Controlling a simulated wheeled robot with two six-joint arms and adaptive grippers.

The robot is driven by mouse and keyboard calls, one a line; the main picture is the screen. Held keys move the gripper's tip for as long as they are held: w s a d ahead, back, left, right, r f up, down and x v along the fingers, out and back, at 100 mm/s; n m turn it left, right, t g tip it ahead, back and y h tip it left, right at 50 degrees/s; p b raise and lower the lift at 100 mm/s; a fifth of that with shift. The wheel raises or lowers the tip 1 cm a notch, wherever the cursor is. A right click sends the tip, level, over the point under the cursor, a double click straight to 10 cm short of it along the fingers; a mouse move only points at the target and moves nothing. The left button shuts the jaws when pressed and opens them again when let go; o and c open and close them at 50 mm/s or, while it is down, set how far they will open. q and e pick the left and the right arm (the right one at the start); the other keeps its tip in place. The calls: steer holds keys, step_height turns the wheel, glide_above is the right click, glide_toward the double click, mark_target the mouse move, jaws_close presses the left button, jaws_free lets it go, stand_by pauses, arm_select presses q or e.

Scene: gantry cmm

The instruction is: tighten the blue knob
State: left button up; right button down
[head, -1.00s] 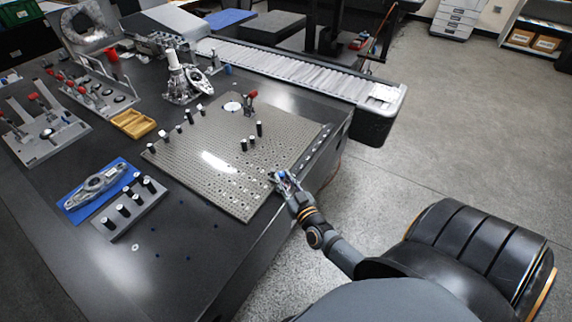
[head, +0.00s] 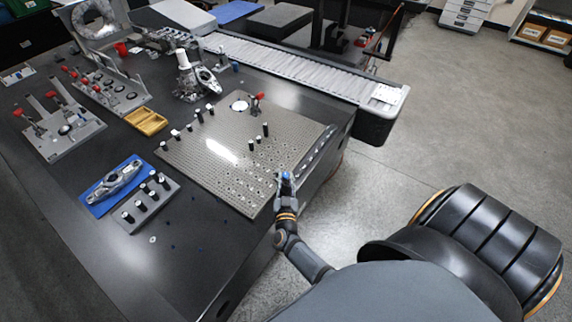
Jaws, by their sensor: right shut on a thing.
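The blue knob (head: 286,175) shows as a small blue spot at the front right edge of the perforated grey plate (head: 205,165). My right gripper (head: 286,180) reaches up to it from below and is shut on it. The fingers hide most of the knob, and what it sits on is too small to make out. My left gripper is not in the head view.
A row of black pegs (head: 145,202) and a metal part on a blue mat (head: 113,187) lie to the left. A yellow tray (head: 147,121) and clamp fixtures (head: 62,130) stand farther back. Several pegs and a red-handled clamp (head: 256,104) stand on the plate.

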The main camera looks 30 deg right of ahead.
steer(key=c, duration=1.1)
jaws_free()
steer(key=v, duration=0.7)
steer(key=shift+s+a, duration=0.15)
steer(key=shift+a, duration=0.05)
